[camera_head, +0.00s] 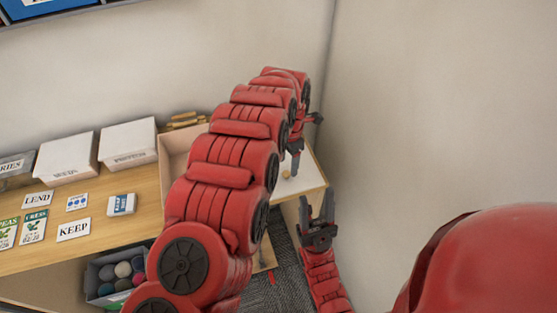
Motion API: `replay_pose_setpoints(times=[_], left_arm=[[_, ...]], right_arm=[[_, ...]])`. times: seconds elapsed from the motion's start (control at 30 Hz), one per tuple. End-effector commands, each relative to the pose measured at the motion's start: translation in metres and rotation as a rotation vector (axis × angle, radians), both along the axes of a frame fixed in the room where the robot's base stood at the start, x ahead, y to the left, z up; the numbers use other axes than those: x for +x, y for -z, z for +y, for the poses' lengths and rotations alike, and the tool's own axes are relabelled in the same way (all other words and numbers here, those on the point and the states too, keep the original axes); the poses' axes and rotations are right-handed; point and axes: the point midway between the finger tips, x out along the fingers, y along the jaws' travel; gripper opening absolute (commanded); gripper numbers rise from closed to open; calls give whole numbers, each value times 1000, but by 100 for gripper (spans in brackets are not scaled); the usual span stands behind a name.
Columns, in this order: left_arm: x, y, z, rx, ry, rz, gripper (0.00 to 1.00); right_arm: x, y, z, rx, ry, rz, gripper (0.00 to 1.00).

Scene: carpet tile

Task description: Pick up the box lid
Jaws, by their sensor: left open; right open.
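A pale open-topped box (172,145) stands on the wooden table, largely hidden behind my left arm. A pale, flat white surface (309,178) with a light wood edge lies right of that arm; I cannot tell whether it is the box lid or a tabletop. My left gripper (304,140) is open above this surface, fingers pointing down, partly hidden by its own arm. My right gripper (316,203) is open at the surface's near right edge, fingers pointing up. Neither gripper visibly holds anything. A small tan object (286,174) lies on the white surface near the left gripper.
White lidded boxes (128,143) with labels stand along the back of the wooden table (110,238). Cards such as KEEP (73,230) and LEND (38,199) lie in front. A grey bin (100,291) of balls sits below. A bare wall (430,110) closes the right side.

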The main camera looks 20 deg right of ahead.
Motion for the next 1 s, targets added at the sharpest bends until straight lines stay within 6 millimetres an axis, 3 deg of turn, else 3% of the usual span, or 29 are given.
replay_pose_setpoints(times=[0.27,0.43,0.73,1.0], left_arm=[[0,24,3,5,1,1,64],[0,44,3,4,1,2,64],[0,49,2,0,1,0,64],[0,49,2,1,1,0,15]], right_arm=[[0,-25,0,0,0,0,50],[0,-30,0,0,0,0,50],[0,-30,0,0,0,0,50],[0,-30,0,0,0,0,50]])
